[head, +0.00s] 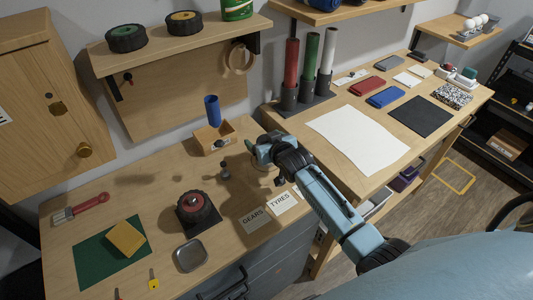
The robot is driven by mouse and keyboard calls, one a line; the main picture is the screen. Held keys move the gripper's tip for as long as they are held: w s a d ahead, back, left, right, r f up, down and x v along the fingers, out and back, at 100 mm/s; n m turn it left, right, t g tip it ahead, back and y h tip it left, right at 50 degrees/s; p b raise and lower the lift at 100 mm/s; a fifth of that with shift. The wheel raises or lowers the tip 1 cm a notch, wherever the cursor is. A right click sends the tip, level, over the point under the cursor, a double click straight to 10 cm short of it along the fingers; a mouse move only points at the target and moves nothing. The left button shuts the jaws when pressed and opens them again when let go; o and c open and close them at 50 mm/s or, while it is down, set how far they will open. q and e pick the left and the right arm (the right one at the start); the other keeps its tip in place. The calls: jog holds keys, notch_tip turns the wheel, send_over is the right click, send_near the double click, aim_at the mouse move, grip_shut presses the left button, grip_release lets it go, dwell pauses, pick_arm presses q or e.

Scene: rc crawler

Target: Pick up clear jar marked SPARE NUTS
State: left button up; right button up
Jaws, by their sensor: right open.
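I cannot make out a clear jar marked SPARE NUTS in the head view. My right gripper (254,147) is open over the back right part of the left workbench (150,185), its arm coming in from the right. It hides part of the bench behind it. Just left of it stands a small wooden box (213,138) with small items in or at it. A small dark upright item (225,171) stands on the bench below the gripper; it is too small to name. My left gripper is not in view.
A wheel on a dark stand (197,210), a metal tray (191,254), GEARS (254,219) and TYRES (283,203) cards, a green mat (90,262) with a yellow block (125,238), and a red-handled brush (82,208) lie on the bench. A blue cylinder (212,110) stands behind the box.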

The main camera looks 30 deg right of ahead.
jog(key=shift+c, duration=0.2)
jog(key=c, duration=1.1)
jog(key=shift+o, duration=0.2)
